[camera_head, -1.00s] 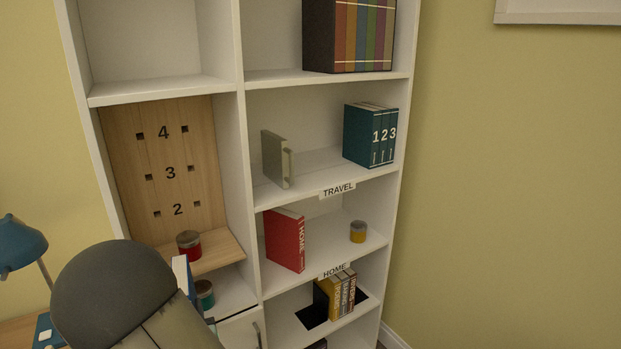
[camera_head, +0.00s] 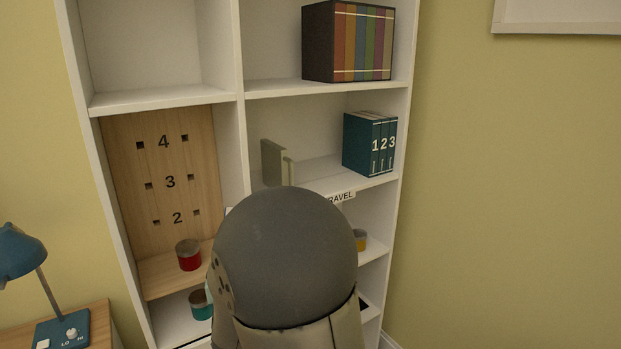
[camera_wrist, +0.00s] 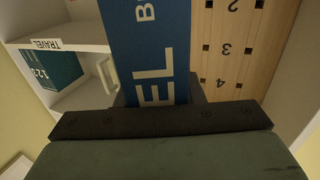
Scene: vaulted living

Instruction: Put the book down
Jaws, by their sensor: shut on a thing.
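A blue book (camera_wrist: 145,40) with large pale letters, "EL" among them, fills the middle of the wrist view. My gripper (camera_wrist: 155,108) is shut on its near end, and the book extends away from the jaws. In the head view my rounded grey arm link hides the gripper and nearly all of the book. The "TRAVEL" label (camera_head: 341,197) is on the edge of the middle right shelf (camera_head: 325,172). That shelf holds a grey-green bookend-like piece (camera_head: 272,163) at left and teal volumes marked 1 2 3 (camera_head: 369,143) at right, with bare shelf between.
A wooden panel (camera_head: 165,180) numbered 2, 3, 4 stands left of the divider. A red jar (camera_head: 188,254) and a teal jar (camera_head: 201,304) sit below it. A yellow jar (camera_head: 360,240) is partly hidden. Multicoloured volumes (camera_head: 348,42) stand above. A blue lamp (camera_head: 18,252) is at left.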

